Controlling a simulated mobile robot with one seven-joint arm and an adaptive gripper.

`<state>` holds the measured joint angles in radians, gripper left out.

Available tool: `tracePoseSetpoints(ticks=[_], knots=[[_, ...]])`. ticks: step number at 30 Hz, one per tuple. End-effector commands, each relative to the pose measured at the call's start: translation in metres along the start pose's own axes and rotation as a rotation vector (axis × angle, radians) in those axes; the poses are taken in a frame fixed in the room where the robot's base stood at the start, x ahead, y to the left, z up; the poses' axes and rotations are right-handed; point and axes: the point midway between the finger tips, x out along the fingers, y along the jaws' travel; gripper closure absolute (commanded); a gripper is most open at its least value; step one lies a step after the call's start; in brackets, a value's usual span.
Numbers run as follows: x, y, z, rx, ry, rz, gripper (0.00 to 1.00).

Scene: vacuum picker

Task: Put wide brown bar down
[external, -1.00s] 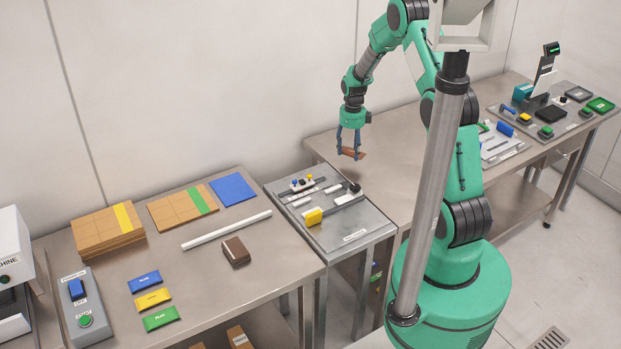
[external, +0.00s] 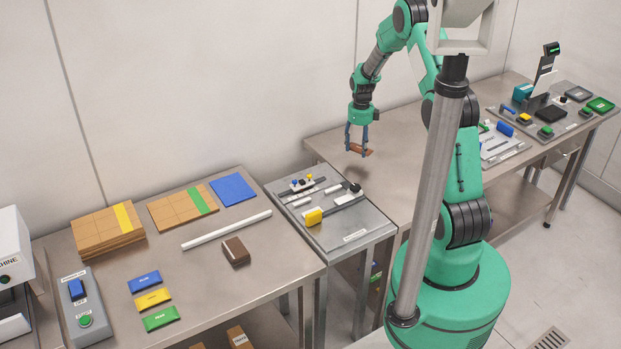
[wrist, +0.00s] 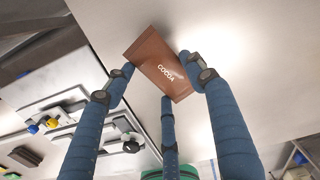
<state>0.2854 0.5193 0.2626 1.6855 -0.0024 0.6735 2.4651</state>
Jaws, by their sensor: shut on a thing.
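The wide brown bar (external: 361,151) is held in my gripper (external: 357,149) over the bare metal table right of the grey fixture. In the wrist view the brown bar (wrist: 150,52) is flat and rectangular and carries the word COCOA. My gripper (wrist: 163,77) is shut on it, with blue fingers at its left and right edges and a third at the near edge. The bar looks raised above the table top, but the exact gap is hard to tell.
The grey fixture (external: 345,226) with a yellow block and small knobs stands left of the bar. A dark brown block (external: 236,251) lies on the left table. A white-plated fixture (external: 497,147) stands further right. The metal table (external: 400,135) around the bar is clear.

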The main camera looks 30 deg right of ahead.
Motion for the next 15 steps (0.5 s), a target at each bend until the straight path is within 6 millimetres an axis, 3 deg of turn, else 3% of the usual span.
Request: tracePoseSetpoints(ticks=[15], knots=[[0.009, -0.05, 0.064, 0.0, -0.001, -0.001, 0.71]])
